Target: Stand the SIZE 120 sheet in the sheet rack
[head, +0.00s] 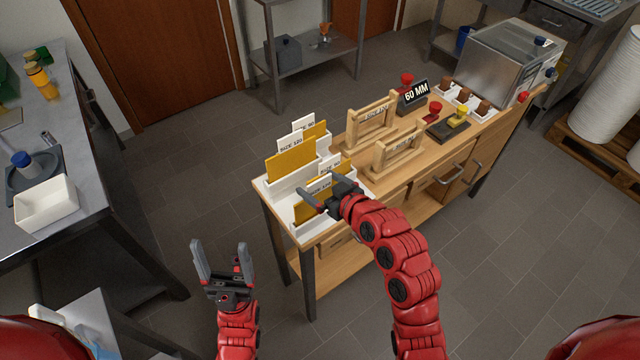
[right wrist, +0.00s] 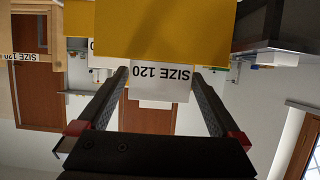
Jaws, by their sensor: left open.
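Yellow sheets stand in white bins at the near left end of the wooden workbench. The farther yellow sheet (head: 291,160) has a SIZE 120 card behind it. The nearer yellow sheet (head: 305,211) is partly covered by my right gripper (head: 326,195). In the right wrist view, upside down, a yellow sheet (right wrist: 165,30) and a SIZE 120 card (right wrist: 160,76) show ahead between the two spread fingers. My right gripper looks open; contact cannot be told. Two wooden racks stand on the bench, the back one (head: 372,122) and the front one (head: 398,150). My left gripper (head: 223,262) is open and empty, left of the bench.
A 60 MM sign (head: 416,92), red-knobbed items and a yellow-topped device (head: 459,113) stand farther along the bench, before a steel machine (head: 505,55). At left, a metal table holds a white tray (head: 45,205). The floor between the tables is clear.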

